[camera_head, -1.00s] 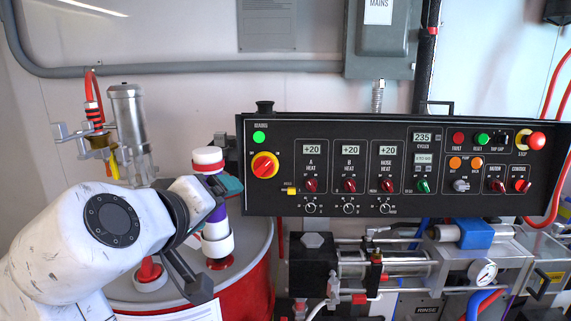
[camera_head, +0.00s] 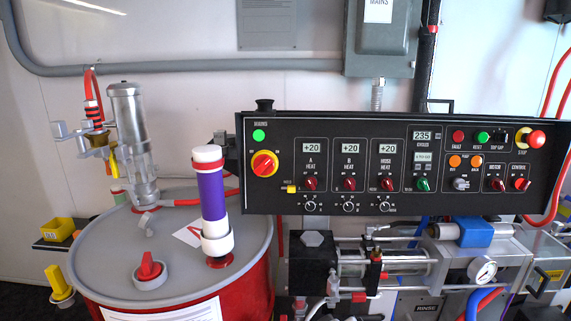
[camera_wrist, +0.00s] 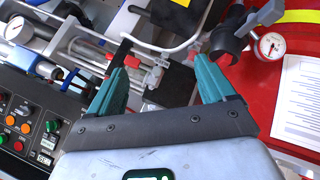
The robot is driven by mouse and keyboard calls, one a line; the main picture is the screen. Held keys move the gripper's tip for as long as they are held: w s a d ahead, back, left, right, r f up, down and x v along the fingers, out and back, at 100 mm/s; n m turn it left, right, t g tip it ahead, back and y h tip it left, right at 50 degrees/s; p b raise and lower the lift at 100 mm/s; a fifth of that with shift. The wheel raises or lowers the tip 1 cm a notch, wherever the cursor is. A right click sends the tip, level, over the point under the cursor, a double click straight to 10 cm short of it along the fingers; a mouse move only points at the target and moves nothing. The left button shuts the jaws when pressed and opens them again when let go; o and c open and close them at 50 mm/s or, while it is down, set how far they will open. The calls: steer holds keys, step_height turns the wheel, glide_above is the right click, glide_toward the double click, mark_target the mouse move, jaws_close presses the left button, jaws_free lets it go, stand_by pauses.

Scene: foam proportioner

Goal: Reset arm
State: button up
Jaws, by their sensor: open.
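My gripper (camera_wrist: 162,75) shows in the wrist view with its two teal-lined fingers spread apart and nothing between them. It is over the pump machinery, with the control panel at the lower left and a red surface at the right. My arm and gripper are out of the head view. In the head view a purple and white cylinder (camera_head: 212,196) stands upright in a white collar on the drum lid (camera_head: 110,243), with nothing gripping it.
The black control panel (camera_head: 400,163) spans the right, above the pump machinery with a pressure gauge (camera_head: 483,271). A red valve handle (camera_head: 149,268) and a clear-and-metal pump (camera_head: 130,130) stand on the drum lid. A yellow bin (camera_head: 58,229) is at the far left.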

steer(key=s+d+f+m+g, duration=0.1)
steer(key=s+d+f+g, duration=0.1)
steer(key=s+d+f, duration=0.55)
steer(key=s+d+f+m+g+y, duration=0.1)
steer(key=s+d+f, duration=0.2)
steer(key=s, duration=0.5)
steer(key=s+d+f+m+g+y, duration=0.1)
steer(key=s+d+f+g, duration=0.1)
steer(key=s, duration=0.6)
steer(key=s+d+f+m+g+y, duration=0.1)
steer(key=s+d+f, duration=0.3)
steer(key=s, duration=0.4)
steer(key=shift+d+f+m+g, duration=0.4)
steer(key=shift+f+m, duration=0.2)
steer(key=shift+f, duration=0.3)
steer(key=shift+s, duration=0.1)
